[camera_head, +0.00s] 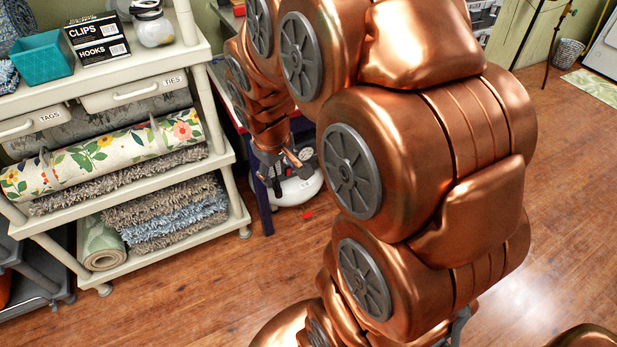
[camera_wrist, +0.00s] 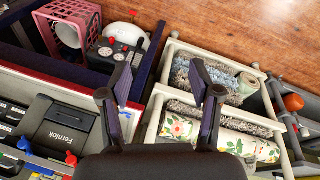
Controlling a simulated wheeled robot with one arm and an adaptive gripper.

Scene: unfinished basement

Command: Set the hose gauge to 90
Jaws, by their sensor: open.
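A white tank-shaped machine (camera_head: 297,187), which looks like an air compressor, stands on the floor beside a dark blue table leg. In the wrist view the machine (camera_wrist: 127,33) is at the upper left, with a dark panel (camera_wrist: 108,52) carrying small round dials and red knobs. Which dial is the hose gauge, and its reading, are too small to tell. My gripper (camera_head: 287,160) hangs in front of the machine in the head view, partly hiding it. In the wrist view my gripper (camera_wrist: 164,80) is open and empty, its fingers apart, with the panel left of them.
A cream shelf (camera_head: 170,255) with rolled rugs and labelled drawers stands left of my gripper. In the wrist view a pink crate (camera_wrist: 72,22) is beside the machine, and a workbench with a black case (camera_wrist: 62,128) is at lower left. Wooden floor (camera_head: 230,290) is clear in front.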

